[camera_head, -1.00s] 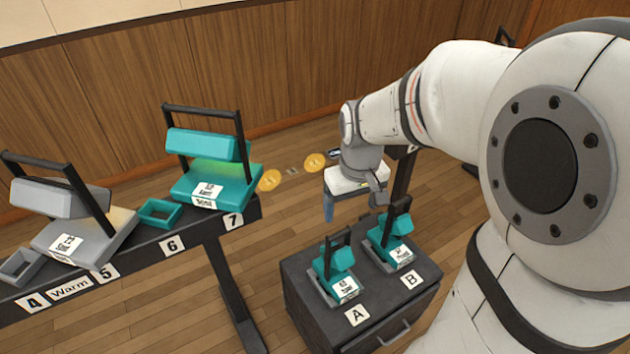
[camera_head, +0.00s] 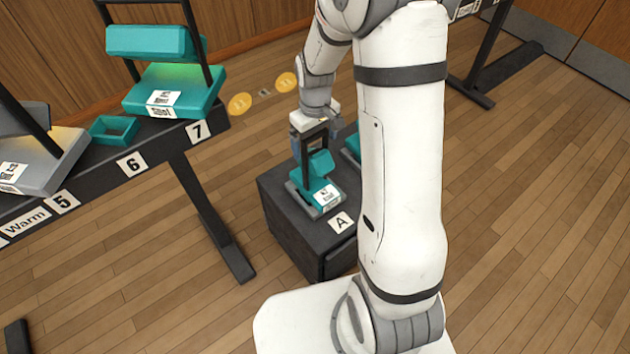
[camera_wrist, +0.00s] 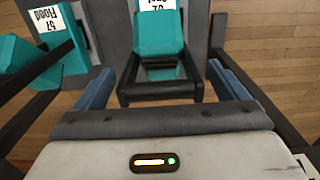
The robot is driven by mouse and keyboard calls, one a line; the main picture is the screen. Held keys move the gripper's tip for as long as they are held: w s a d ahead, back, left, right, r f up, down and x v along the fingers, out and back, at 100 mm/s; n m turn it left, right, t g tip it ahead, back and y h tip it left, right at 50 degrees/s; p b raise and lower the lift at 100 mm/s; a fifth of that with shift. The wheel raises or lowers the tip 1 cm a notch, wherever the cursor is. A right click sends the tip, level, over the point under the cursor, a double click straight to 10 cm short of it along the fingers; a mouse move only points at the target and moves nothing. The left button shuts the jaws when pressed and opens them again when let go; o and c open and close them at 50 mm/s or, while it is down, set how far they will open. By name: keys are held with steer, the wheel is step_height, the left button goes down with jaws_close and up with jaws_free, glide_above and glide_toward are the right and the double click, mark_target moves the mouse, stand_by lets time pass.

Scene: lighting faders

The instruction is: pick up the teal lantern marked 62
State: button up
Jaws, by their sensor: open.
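A teal lantern with a black handle (camera_head: 320,163) sits at place A on the dark cabinet. Its white label is too small to read surely there. It also shows in the wrist view (camera_wrist: 160,32), ahead between the fingers, its label upside down and cut off by the top edge, possibly 62. My gripper (camera_wrist: 160,80) is open, its blue fingers on either side of the lantern's black handle bar, with nothing gripped. In the head view my gripper (camera_head: 315,130) is at the handle's top, partly hidden. Whether it touches is unclear. A second teal lantern (camera_wrist: 40,50) reads 57 Flood.
The dark cabinet (camera_head: 290,225) holds both small lanterns; my arm mostly hides the second. Wood floor is open at right.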

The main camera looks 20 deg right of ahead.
steer(key=shift+f, duration=0.7)
steer(key=shift+c, duration=0.4)
steer(key=shift+r, duration=0.1)
jaws_close()
